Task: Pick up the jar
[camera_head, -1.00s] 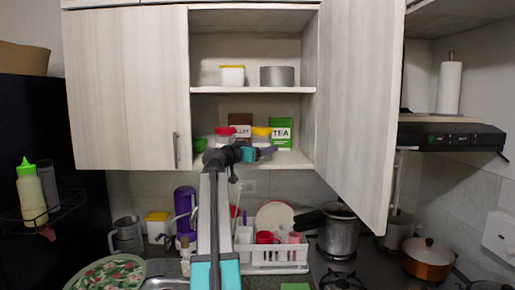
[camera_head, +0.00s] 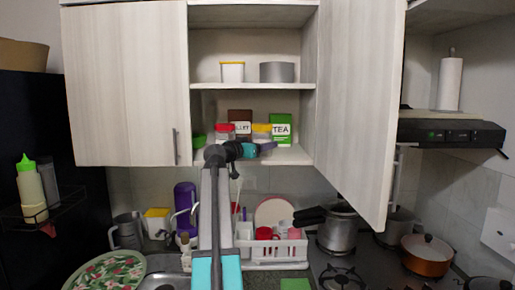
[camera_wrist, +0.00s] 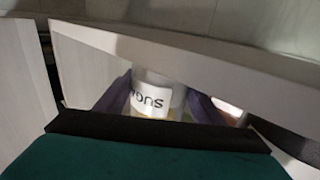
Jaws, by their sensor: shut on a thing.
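A jar with a yellow lid (camera_head: 262,128) stands on the lower cabinet shelf in the head view. My gripper (camera_head: 265,147) is in front of it and hides its lower part. In the wrist view a clear jar with a white label (camera_wrist: 150,103) sits between the two purple fingers of my gripper (camera_wrist: 158,94). The fingers are shut on its sides. The label's letters look upside down and are partly cut off. A second jar with a red lid (camera_head: 225,129) stands to the left, partly behind my arm.
A green TEA box (camera_head: 281,128) and a brown box (camera_head: 240,116) stand close by on the shelf. The upper shelf (camera_head: 250,86) is above the jars. The open cabinet door (camera_head: 360,110) bounds the right side. A dish rack (camera_head: 275,252) is below.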

